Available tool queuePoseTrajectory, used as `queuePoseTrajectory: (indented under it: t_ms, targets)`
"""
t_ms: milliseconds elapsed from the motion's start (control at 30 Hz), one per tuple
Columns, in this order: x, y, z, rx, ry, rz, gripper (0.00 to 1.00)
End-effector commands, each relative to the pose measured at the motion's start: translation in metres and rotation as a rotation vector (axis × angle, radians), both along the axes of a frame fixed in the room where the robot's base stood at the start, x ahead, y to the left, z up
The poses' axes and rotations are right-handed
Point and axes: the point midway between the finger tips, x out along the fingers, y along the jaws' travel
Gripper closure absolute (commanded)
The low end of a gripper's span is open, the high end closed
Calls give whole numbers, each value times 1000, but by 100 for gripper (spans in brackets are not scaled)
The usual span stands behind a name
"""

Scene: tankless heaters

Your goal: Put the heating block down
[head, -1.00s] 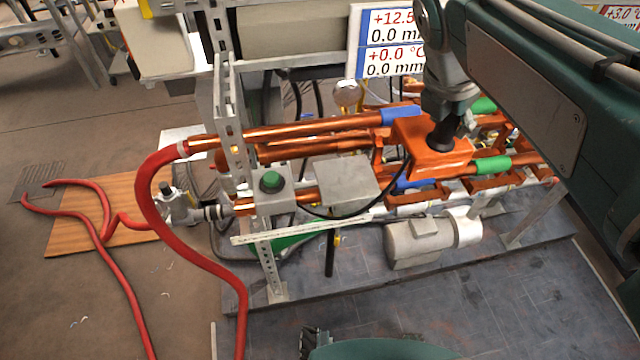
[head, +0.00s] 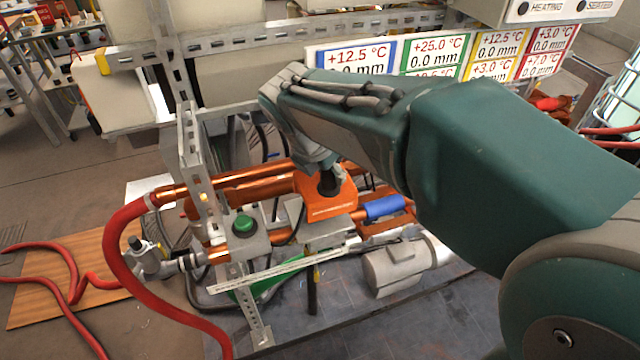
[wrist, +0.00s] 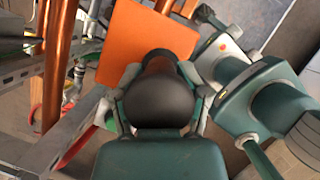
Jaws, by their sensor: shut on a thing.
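The orange heating block (head: 318,203) is in the middle of the head view, over the copper pipes (head: 265,185) and to the right of the green button (head: 243,223). A black knob stands on its top, and my gripper (head: 329,182) is shut on it from above. In the wrist view the block's flat orange face (wrist: 140,45) shows beyond the black knob (wrist: 158,100), with the fingers of my gripper (wrist: 160,85) on both sides. The block's underside is hidden, so I cannot tell whether it touches what is below.
A blue sleeve (head: 385,207) is on a pipe to the right of the block. A perforated metal upright (head: 192,160) stands close on the left. A red hose (head: 120,260) curves at the left. A grey motor (head: 400,265) sits below right. Temperature signs (head: 430,57) stand behind.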

Motion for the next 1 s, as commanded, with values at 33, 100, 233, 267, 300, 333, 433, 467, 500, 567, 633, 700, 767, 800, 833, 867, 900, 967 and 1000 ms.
queuePoseTrajectory:
  t_ms: [33,100,233,267,300,333,433,467,500,567,633,700,767,800,833,867,900,967,1000]
  targets:
    - [2,2,-3,1,-2,0,100]
    - [3,5,-6,1,-4,0,100]
    - [6,14,-14,-3,-3,1,100]
    - [7,17,-17,-3,-2,2,100]
    - [7,17,-23,-5,-1,1,100]
    - [7,16,-28,-4,-1,0,100]
    - [6,16,-43,-4,0,0,100]
    - [7,16,-45,-4,-2,0,100]
    - [7,16,-47,-2,-4,-1,100]
    - [7,16,-47,-1,-5,-1,100]
    - [7,16,-46,0,-5,-1,100]
    - [7,14,-46,0,-5,-1,100]
    - [7,14,-47,0,-4,0,100]
    - [7,14,-48,0,-4,0,100]
    - [6,14,-49,-1,-2,-1,30]
    - [6,14,-49,-1,-2,-1,17]
    - [6,14,-49,-1,-2,-1,4]
    - [6,15,-49,-2,-2,-1,4]
    - [6,16,-49,-3,-2,-1,4]
